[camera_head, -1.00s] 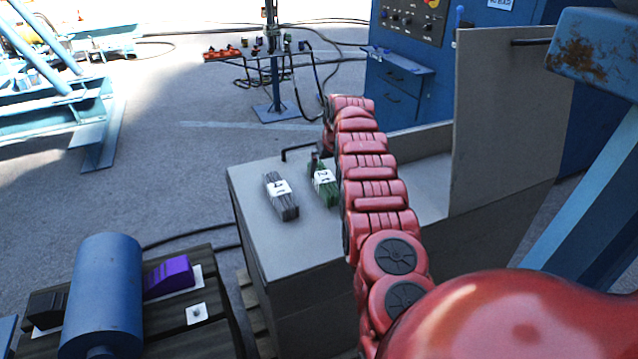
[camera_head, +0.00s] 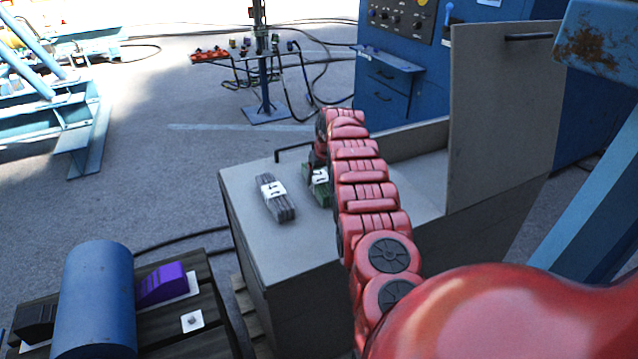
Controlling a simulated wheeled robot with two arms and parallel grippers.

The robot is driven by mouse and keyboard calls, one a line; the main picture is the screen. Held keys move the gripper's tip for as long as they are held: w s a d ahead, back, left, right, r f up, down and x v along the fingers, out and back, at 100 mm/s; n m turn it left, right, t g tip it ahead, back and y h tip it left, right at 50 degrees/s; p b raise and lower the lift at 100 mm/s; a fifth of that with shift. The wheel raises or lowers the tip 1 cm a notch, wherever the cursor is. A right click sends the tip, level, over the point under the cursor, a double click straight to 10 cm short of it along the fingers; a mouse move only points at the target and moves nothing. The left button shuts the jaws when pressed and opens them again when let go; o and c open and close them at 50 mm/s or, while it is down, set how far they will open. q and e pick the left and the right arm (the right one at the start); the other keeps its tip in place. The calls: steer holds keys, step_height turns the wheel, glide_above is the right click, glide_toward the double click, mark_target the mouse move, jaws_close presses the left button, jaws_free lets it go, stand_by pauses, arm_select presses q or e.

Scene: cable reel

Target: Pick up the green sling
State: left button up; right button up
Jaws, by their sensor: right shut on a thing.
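The green sling (camera_head: 320,192) is a small folded bundle with a white label on top of the grey box (camera_head: 292,238). My red right arm reaches over the box and covers the sling's right side. My right gripper (camera_head: 317,168) is at the far end of the arm, dark and mostly hidden, down at the sling and shut on it. Whether the sling is clear of the box top cannot be told. A grey sling (camera_head: 276,200) with a white label lies to its left, apart from it. My left gripper is not in view.
The box has a raised lid (camera_head: 500,120) at right and a black handle (camera_head: 292,150) at its back. A pallet with a blue cylinder (camera_head: 97,300) and a purple block (camera_head: 162,283) stands at lower left. A blue cabinet (camera_head: 400,75) stands behind.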

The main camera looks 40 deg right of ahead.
jaws_close()
steer(key=shift+r, duration=0.15)
